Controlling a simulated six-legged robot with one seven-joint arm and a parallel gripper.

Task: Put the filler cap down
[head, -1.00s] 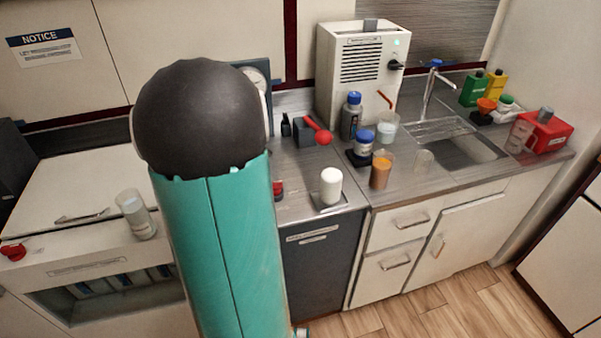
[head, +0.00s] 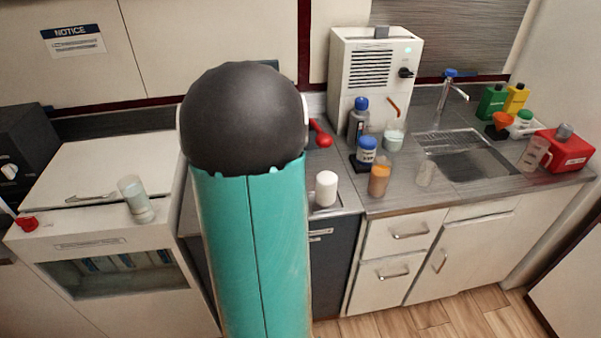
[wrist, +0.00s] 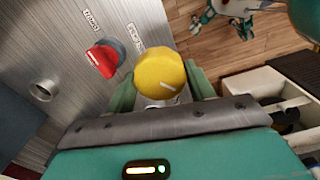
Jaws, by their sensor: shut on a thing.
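A yellow round cap (wrist: 158,74) with a pale line on its face, which I take to be the filler cap, shows in the wrist view. My gripper (wrist: 164,84) is shut on it, with a green finger on each side. A bit of pale metal shows just under the cap, in front of a brushed metal panel (wrist: 75,90). I cannot tell whether the cap is free of the panel or seated on a port. In the head view the gripper and the cap are hidden behind my own arm.
In the wrist view, a red knob (wrist: 104,58) and an open metal port (wrist: 43,90) are on the panel left of the cap. A pale open box (wrist: 262,82) is at right. In the head view, the counter holds a white jar (head: 326,188), bottles and a sink (head: 470,160).

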